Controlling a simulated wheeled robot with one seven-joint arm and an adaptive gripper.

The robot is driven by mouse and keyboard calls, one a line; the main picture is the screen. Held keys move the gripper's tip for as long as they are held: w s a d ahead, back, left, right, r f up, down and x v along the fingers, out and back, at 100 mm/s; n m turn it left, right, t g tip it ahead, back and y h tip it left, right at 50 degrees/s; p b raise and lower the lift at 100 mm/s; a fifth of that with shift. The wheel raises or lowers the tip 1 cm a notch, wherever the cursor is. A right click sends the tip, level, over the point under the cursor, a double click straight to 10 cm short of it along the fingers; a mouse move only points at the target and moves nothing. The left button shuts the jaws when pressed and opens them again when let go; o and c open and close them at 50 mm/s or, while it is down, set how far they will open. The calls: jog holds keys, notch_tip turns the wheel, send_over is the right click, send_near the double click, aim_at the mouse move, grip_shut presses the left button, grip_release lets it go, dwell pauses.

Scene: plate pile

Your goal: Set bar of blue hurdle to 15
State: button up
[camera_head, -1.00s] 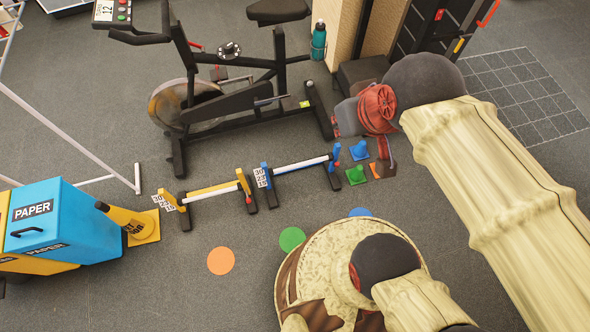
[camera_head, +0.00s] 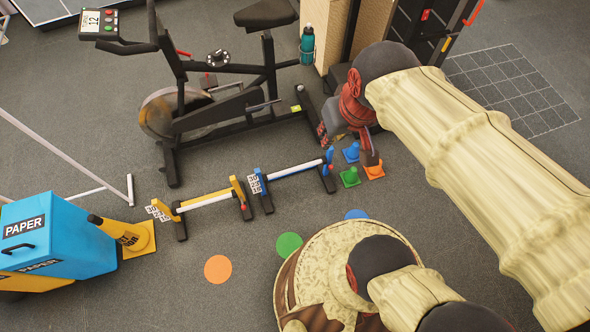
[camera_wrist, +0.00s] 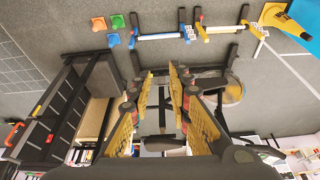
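The blue hurdle (camera_head: 292,170) stands on the floor in the head view, with blue uprights, dark feet and a white-and-blue bar. A number label (camera_head: 255,184) is on its left upright; I cannot read the bar's exact setting. The hurdle also shows in the wrist view (camera_wrist: 160,37), beyond my fingers. My gripper (camera_head: 345,138) is above and right of the hurdle in the head view, apart from it. In the wrist view my gripper (camera_wrist: 160,74) has its yellow-padded fingers spread, with nothing between them.
A yellow hurdle (camera_head: 206,200) stands close to the blue one's left. Blue (camera_head: 351,152), green (camera_head: 349,177) and orange (camera_head: 375,170) small cones stand to its right. An exercise bike (camera_head: 215,110) is behind. Floor discs (camera_head: 218,269) lie in front, with clear floor around.

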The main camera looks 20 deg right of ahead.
jog(key=o, duration=0.4)
jog(key=w+f+g, duration=0.1)
jog(key=w+f, duration=0.2)
jog(key=f, duration=0.2)
jog(key=w+f+m+g+y, duration=0.1)
jog(key=w+f+g, duration=0.1)
jog(key=f, duration=0.3)
jog(key=w+d+f+m+g+b, duration=0.1)
jog(key=w+f, duration=0.3)
jog(key=f, duration=0.1)
jog(key=shift+d+f+g+y, duration=0.1)
jog(key=shift+f+g+y, duration=0.1)
jog(key=shift+g+y, duration=0.2)
jog(key=m+t+y+b, duration=0.2)
jog(key=m+t+y, duration=0.1)
jog(key=m, duration=1.2)
send_near(296, 168)
jog(key=f, duration=0.1)
jog(key=b+x, duration=0.3)
jog(key=x, duration=0.5)
jog(key=shift+a, duration=0.25)
jog(key=shift+r, duration=0.1)
jog(key=c, duration=0.3)
grip_shut()
